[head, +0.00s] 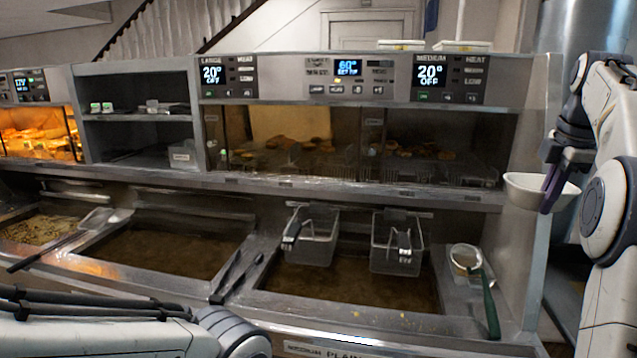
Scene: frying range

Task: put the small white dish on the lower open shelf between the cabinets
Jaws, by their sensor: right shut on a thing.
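The small white dish (524,190) is at the right of the head view, off the counter and about level with the ledge under the glass cabinets. My right gripper (551,187) is shut on the dish's right side, with a dark finger over its wall. The lower open shelf (140,160) is at the left, between the lit cabinet (40,132) and the wide glass cabinet (290,140). A small grey box stands at its right end. My left arm shows at the bottom left; its gripper is out of view.
The upper open shelf (135,117) holds small items. Below are fryer wells with two wire baskets (312,240), a scoop (100,218), tongs (238,272) and a green-handled strainer (466,262). A metal end panel (540,240) stands just below the dish. The ledge (350,188) looks mostly clear.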

